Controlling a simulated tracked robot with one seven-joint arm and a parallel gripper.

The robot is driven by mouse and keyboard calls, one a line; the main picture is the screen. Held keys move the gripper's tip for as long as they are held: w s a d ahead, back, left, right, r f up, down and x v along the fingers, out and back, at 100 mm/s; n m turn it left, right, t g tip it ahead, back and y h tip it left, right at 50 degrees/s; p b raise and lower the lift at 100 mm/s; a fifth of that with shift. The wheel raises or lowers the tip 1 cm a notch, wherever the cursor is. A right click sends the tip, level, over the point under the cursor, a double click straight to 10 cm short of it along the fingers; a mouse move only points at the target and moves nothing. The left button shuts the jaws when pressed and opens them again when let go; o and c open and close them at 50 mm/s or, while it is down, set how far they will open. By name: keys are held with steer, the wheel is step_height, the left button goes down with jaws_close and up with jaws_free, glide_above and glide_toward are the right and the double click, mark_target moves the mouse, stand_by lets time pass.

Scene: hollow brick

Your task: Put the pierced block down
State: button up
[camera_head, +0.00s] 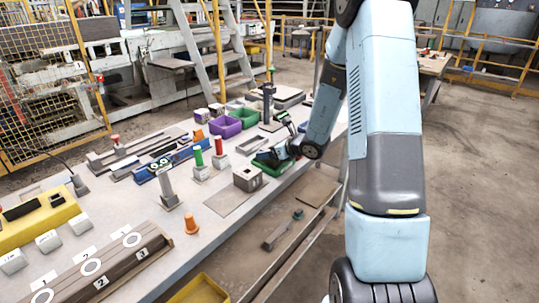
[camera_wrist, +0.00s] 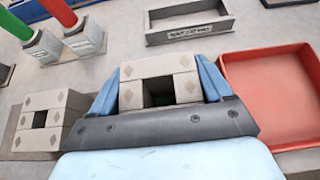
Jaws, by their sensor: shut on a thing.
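My gripper (camera_wrist: 160,88) has its two blue fingers on either side of a grey pierced block (camera_wrist: 158,68) with a square hole and diamond marks, and is shut on it. Some green shows through the hole. In the head view my gripper (camera_head: 273,158) is low over the bench, at a green tray (camera_head: 276,169); the held block cannot be made out there. A second pierced block (camera_wrist: 45,125) stands to the left in the wrist view, apart from the gripper.
A red tray (camera_wrist: 266,92) lies close right of my gripper in the wrist view. A grey frame (camera_wrist: 188,22) lies beyond the block. Red-topped (camera_head: 219,152) and green-topped (camera_head: 199,165) posts stand nearby. Purple (camera_head: 225,127) and green bins (camera_head: 243,116) stand farther back.

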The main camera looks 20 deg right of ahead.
steer(key=shift+f, duration=0.6)
steer(key=o, duration=1)
steer(key=shift+f, duration=0.15)
